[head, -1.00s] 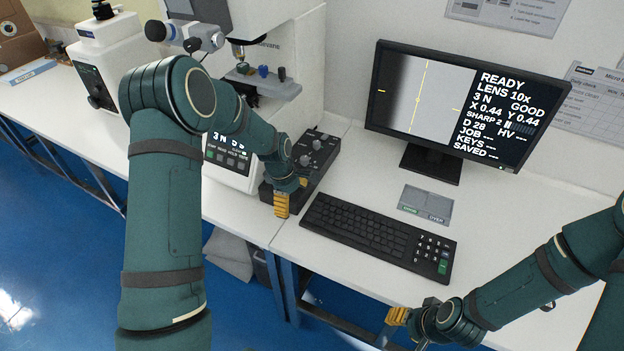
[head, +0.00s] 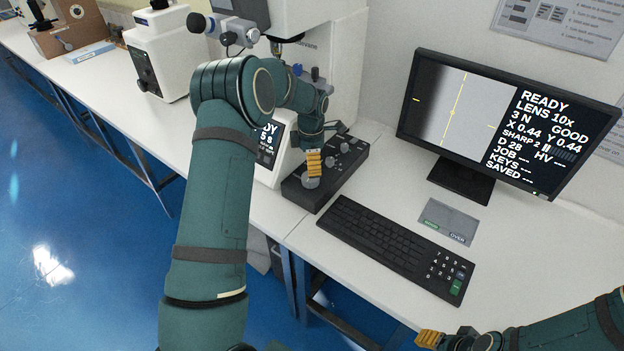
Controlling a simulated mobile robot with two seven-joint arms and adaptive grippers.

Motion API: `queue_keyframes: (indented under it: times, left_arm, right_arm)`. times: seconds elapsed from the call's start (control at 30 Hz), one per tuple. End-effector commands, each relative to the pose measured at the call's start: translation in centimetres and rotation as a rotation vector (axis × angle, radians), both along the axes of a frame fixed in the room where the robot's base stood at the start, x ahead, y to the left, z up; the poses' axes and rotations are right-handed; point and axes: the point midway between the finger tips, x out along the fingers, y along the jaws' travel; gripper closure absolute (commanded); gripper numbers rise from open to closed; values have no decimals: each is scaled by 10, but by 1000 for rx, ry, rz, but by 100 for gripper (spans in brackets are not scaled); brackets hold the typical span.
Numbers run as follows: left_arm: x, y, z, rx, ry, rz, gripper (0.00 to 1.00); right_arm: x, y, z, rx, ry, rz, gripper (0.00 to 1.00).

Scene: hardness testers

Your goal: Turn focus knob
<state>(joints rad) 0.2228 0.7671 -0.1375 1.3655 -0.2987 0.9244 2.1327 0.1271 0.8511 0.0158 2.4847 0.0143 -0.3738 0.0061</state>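A black control box (head: 300,194) with several grey knobs lies on the white bench in front of the hardness tester (head: 335,65). A large grey knob (head: 310,183) is at its near end; I cannot read which knob is the focus knob. My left gripper (head: 313,163) points down just above that knob, its yellow fingertips partly covering it. I cannot tell if they touch it or how far apart they are. The monitor (head: 490,120) reads READY, LENS 10x, SHARP 2, with a yellow crosshair. My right gripper (head: 430,339) is low at the bottom edge, partly cut off.
A black keyboard (head: 385,245) lies right of the control box, near the bench's front edge. A small grey card (head: 447,221) lies behind it. My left arm hides part of the tester and its display. A second white machine (head: 165,55) stands at the left.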

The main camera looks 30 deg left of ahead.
Motion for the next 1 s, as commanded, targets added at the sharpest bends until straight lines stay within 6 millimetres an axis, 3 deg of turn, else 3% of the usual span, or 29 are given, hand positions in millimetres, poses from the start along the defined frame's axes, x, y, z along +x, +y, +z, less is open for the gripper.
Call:
queue_keyframes:
  times: [0.1,0.33,0.5,0.8,0.87,1.0]
  left_arm:
    - [-1,0,-25,-2,4,0,12]
    - [0,0,-58,-1,1,-1,12]
    - [0,0,-69,0,0,0,12]
    - [0,0,-70,0,-1,-1,12]
    - [0,0,-70,0,-1,-1,27]
    - [0,0,-70,0,-1,-1,76]
  right_arm:
    - [-1,0,-2,0,2,1,53]
    - [-1,0,-4,0,3,2,53]
    - [-2,0,-4,1,4,3,53]
    - [-2,0,-4,1,4,3,53]
    - [-2,0,-4,1,4,3,53]
    - [-2,0,-4,0,3,2,53]
